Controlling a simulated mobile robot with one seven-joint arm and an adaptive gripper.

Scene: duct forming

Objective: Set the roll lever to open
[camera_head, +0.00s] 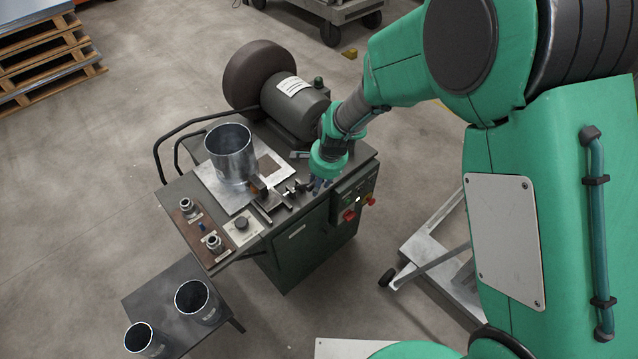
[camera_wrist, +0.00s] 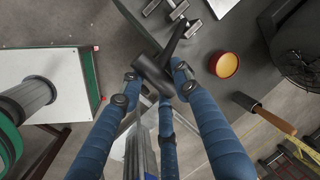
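A black lever (camera_wrist: 178,38) with a thick cross grip shows at the upper middle of the wrist view; I take it to be the roll lever. It stands at the edge of a dark machine top. My gripper (camera_wrist: 155,90) has blue fingers spread apart, with the lever's grip between and just beyond their tips. I cannot tell whether any finger touches it. In the head view my gripper (camera_head: 321,184) is low over the right edge of the forming machine (camera_head: 293,248); the lever is not clearly seen there.
A metal duct (camera_head: 231,155) stands on a plate on the machine. A motor (camera_head: 297,105) sits behind, a control panel (camera_head: 354,200) with red knobs on the right side. A low table with two dark cylinders (camera_head: 197,300) is in front. A round red-yellow part (camera_wrist: 224,65) is near the fingers.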

